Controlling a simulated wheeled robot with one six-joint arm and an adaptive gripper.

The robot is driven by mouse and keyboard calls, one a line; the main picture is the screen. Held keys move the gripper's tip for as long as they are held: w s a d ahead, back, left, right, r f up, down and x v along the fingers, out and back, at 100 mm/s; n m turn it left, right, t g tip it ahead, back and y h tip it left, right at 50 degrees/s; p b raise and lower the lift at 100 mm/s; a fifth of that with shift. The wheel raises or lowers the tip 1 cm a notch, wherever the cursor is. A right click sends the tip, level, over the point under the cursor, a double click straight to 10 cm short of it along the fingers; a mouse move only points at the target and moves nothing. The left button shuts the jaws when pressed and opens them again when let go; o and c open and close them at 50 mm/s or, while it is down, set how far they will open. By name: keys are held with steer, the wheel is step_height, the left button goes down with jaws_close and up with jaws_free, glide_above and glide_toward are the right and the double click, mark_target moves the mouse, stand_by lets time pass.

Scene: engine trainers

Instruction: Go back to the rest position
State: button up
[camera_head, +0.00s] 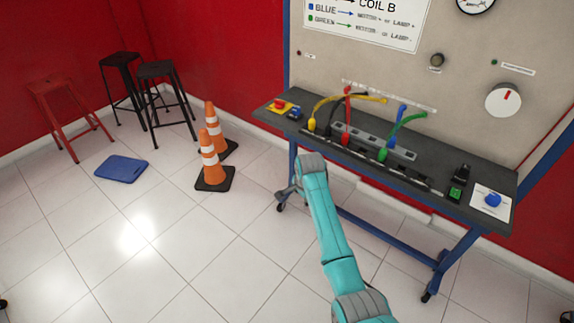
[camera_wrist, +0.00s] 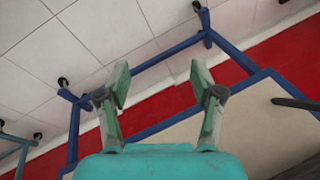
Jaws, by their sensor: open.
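My teal arm reaches up from the bottom of the head view, and its wrist is in front of the left part of the trainer bench (camera_head: 455,205). My gripper (camera_head: 287,191) shows only in part there, low by the bench's left leg. In the wrist view my gripper (camera_wrist: 161,84) has its two fingers spread wide apart, with nothing between them. Behind the fingers are the bench's blue frame (camera_wrist: 72,135), the red wall and the floor.
Two traffic cones (camera_head: 213,170), a blue mat (camera_head: 121,169) and several stools (camera_head: 166,85) stand left.

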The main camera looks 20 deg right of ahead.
steer(key=s+a+f+n+t, duration=0.1)
steer(key=s+f+n+t, duration=0.15)
steer(key=s+f, duration=0.65)
steer(key=s+a+f+n+t, duration=0.1)
steer(key=s+a+f+n, duration=0.15)
steer(key=s+f, duration=0.75)
steer(key=s+r+n+t, duration=0.1)
steer(key=s+r, duration=0.2)
steer(key=s, duration=0.4)
steer(key=s+r+n+t, duration=0.1)
steer(key=s+r, duration=0.1)
steer(key=s, duration=0.6)
steer(key=s+r+n+t, duration=0.1)
steer(key=s+r+n, duration=0.1)
steer(key=s+r, duration=0.45)
steer(key=s+r+n+t, duration=0.2)
steer(key=s+r, duration=0.1)
steer(key=s, duration=0.6)
steer(key=s+r+n+t, duration=0.1)
steer(key=s+r+n, duration=0.1)
steer(key=s+r, duration=0.3)
steer(key=s+a+r+n+t, duration=0.1)
steer(key=s+r, duration=0.5)
steer(key=r, duration=0.8)
steer(key=shift+s+a+n, duration=0.15)
steer(key=shift+s+n, duration=0.05)
steer(key=shift+n, duration=0.2)
